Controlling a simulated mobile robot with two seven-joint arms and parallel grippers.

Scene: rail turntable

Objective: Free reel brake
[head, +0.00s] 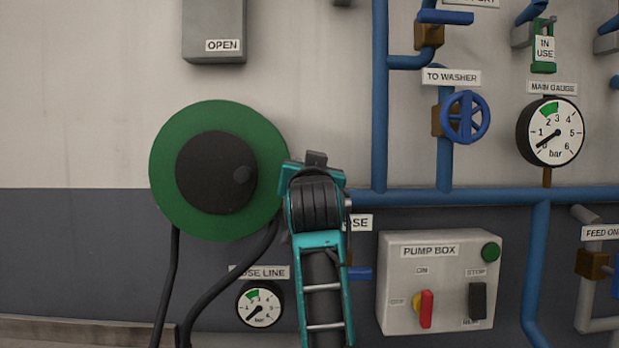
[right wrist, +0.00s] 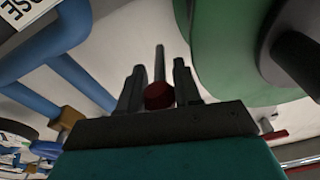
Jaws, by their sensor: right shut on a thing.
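The hose reel is a green disc (head: 175,135) with a dark hub (head: 205,170), on the wall left of centre in the head view. Its green side (right wrist: 225,35) also fills the upper right of the right wrist view. My right arm rises from the bottom in the head view and ends at the reel's right edge, hiding its own fingers and what they hold. In the right wrist view my right gripper (right wrist: 158,75) is shut on a grey lever with a red knob (right wrist: 158,96), beside the reel. My left gripper is not in view.
The pump box (head: 440,265) with red and dark switches is right of my arm. Blue pipes (head: 380,100) run above and right of it. The hose line gauge (head: 259,306) and dark hoses (head: 171,280) are below the reel. A grey box marked OPEN (head: 215,22) is above.

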